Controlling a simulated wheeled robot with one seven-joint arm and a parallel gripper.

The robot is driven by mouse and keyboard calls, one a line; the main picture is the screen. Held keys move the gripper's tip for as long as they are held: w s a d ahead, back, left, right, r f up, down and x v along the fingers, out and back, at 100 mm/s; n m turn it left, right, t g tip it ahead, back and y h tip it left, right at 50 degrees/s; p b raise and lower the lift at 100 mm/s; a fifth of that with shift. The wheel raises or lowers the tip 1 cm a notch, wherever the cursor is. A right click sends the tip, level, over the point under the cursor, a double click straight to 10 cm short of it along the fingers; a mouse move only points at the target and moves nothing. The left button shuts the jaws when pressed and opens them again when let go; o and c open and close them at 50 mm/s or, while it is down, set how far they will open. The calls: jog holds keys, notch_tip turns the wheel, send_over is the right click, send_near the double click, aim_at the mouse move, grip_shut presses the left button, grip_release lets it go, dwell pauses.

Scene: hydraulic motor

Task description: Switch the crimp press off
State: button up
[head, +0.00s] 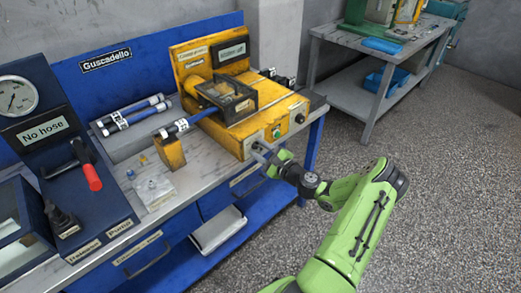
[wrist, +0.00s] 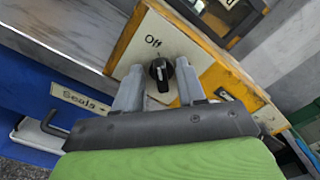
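The yellow crimp press (head: 240,135) stands on the bench in the head view, with its front panel facing me. In the wrist view a black rotary knob (wrist: 160,72) with a pale pointer mark sits on the press's pale plate, below the printed word "Off" (wrist: 153,41). My gripper (head: 268,158) is at the press's front face. In the wrist view my gripper (wrist: 159,90) is open, with one finger on each side of the knob and visible gaps. The knob is hidden behind my gripper in the head view.
A yellow block (head: 170,152) holding a hose end stands to the left. A "No hose" test stand (head: 60,150) is farther left. The floor at right is clear.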

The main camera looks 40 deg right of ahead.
jog(key=s+p, duration=0.2)
jog(key=s, duration=1.3)
jog(key=shift+s+d, duration=0.2)
jog(key=shift+s, duration=0.15)
jog(key=w+a+r+n+g+y+p, duration=0.25)
jog(key=a+r+n+g, duration=0.3)
jog(key=a+n, duration=0.4)
jog(key=w+a+r+n+g+y+p, duration=0.1)
jog(key=w+a+r+n+g+y, duration=0.2)
jog(key=a+n+g, duration=0.65)
jog(key=s+a+r+n+t+h+p, duration=0.1)
jog(key=s+a+r+n+h, duration=0.2)
jog(key=s+a+r, duration=0.2)
jog(key=s+a+r+n+t+h+p, duration=0.1)
jog(key=s+a+r+n+h+p, duration=0.1)
jog(key=s+a+r, duration=0.4)
jog(key=s+r+n+h, duration=0.1)
jog(key=s+r+n, duration=0.1)
jog(key=s+r, duration=0.3)
notch_tip(320, 180, up, 3)
jog(key=shift+a+f+t+p, duration=0.2)
jog(key=shift+t+p, duration=0.1)
jog(key=shift+s, duration=0.1)
